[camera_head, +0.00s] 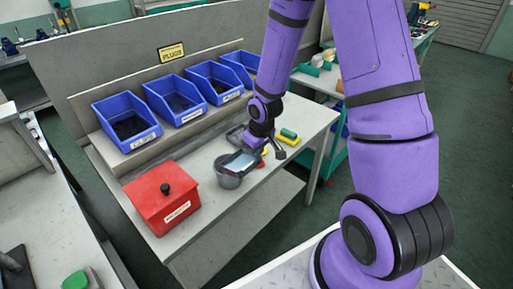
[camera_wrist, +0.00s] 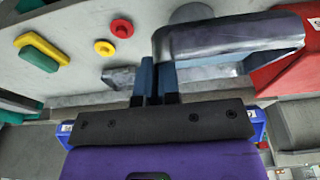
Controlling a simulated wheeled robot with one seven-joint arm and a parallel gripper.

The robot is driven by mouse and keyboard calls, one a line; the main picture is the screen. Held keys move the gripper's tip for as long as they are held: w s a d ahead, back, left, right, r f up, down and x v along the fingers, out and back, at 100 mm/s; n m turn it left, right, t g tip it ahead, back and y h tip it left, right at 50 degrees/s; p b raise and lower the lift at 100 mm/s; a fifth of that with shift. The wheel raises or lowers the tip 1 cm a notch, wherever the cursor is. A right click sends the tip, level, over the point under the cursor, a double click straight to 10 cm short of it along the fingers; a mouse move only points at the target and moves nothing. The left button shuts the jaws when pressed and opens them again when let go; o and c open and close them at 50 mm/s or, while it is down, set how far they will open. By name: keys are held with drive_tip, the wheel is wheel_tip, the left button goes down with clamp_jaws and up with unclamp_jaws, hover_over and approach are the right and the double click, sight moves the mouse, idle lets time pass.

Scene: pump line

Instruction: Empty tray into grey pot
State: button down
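The grey pot (camera_head: 228,178) stands on the bench beside a red lidded box (camera_head: 162,197). A grey tray (camera_head: 241,161) is tilted over the pot's mouth; it shows large in the wrist view (camera_wrist: 225,45). My gripper (camera_wrist: 157,75) has its two fingers close together at the tray's near end and appears shut on it. In the head view my gripper (camera_head: 262,148) is at the tray's right, above the bench. I see no loose contents in the tray; the inside of the pot is mostly hidden by the tray.
A yellow and green piece (camera_head: 288,136) and small red and yellow round pieces (camera_wrist: 121,28) lie on the bench right of the pot. Blue bins (camera_head: 126,122) line the back under a PLUGS sign (camera_head: 171,52). The front of the bench (camera_head: 225,215) is clear.

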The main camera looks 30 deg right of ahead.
drive_tip(key=shift+w+r, duration=0.1)
drive_tip(key=shift+r, duration=0.2)
drive_tip(key=shift+f, duration=0.1)
drive_tip(key=shift+w+a, duration=0.1)
drive_tip(key=shift+w+a, duration=0.15)
drive_tip(key=shift+w, duration=0.3)
drive_tip(key=shift+w+g, duration=0.1)
drive_tip(key=shift+g, duration=0.2)
drive_tip(key=shift+w+a+r+g+h, duration=0.1)
drive_tip(key=shift+w+r+g+h, duration=0.3)
drive_tip(key=shift+g, duration=0.4)
drive_tip(key=shift+w+a+r+g+h, duration=0.15)
drive_tip(key=shift+r+g+h, duration=0.15)
drive_tip(key=shift+r+g, duration=0.35)
